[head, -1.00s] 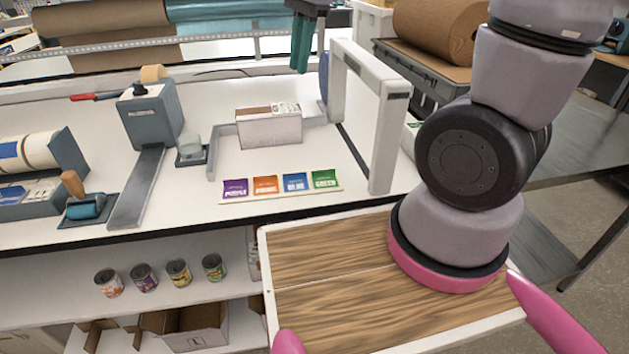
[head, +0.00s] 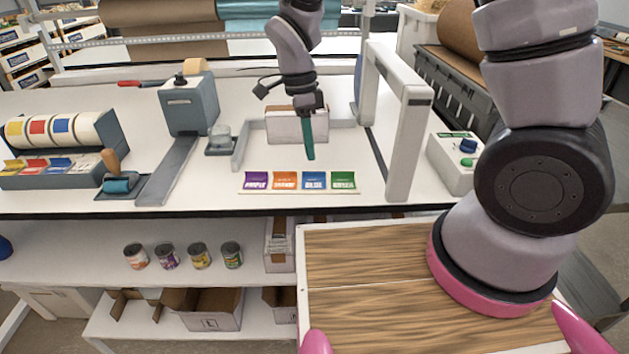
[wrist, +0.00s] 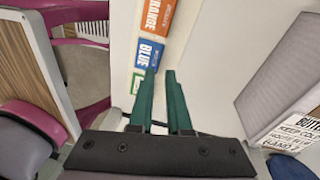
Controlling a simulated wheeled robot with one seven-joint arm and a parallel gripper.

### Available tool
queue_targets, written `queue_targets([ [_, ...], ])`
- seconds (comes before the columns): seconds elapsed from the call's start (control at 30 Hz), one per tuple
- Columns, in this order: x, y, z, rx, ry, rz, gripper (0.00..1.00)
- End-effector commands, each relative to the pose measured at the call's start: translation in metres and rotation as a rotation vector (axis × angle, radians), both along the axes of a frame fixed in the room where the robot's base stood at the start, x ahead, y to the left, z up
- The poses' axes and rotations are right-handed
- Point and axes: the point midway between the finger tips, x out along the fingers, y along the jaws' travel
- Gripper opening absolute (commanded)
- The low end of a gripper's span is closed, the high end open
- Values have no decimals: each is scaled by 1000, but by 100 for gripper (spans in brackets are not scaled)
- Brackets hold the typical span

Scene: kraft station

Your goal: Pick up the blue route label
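The blue route label (head: 314,181) stands in a row of labels on the white bench, between the orange label (head: 285,181) and the green label (head: 343,181). A purple label (head: 256,181) is at the left end. In the wrist view the blue label (wrist: 149,54) lies just beyond my fingertips, slightly left. My gripper (head: 310,157) points down with green fingers, above or behind the blue label in the head view; the exact height is unclear. In the wrist view my gripper (wrist: 160,73) has a gap between its fingers and holds nothing.
A white box (head: 290,127) stands behind my gripper. A white arch (head: 408,140) rises right of the labels, with a button box (head: 455,160) beyond it. A grey dispenser (head: 188,105) stands at left. The bench left of the labels has bare room.

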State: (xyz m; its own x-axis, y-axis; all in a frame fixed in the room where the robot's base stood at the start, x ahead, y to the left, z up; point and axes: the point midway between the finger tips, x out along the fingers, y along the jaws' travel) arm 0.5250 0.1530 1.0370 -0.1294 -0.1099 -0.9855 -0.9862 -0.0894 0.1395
Motion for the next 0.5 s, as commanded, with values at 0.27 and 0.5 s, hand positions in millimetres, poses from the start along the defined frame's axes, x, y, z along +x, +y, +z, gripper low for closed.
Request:
queue_targets([
  [0.27, -7, -4, -39, -2, 3, 0, 16],
  [0.5, -8, -4, -49, 0, 0, 0, 16],
])
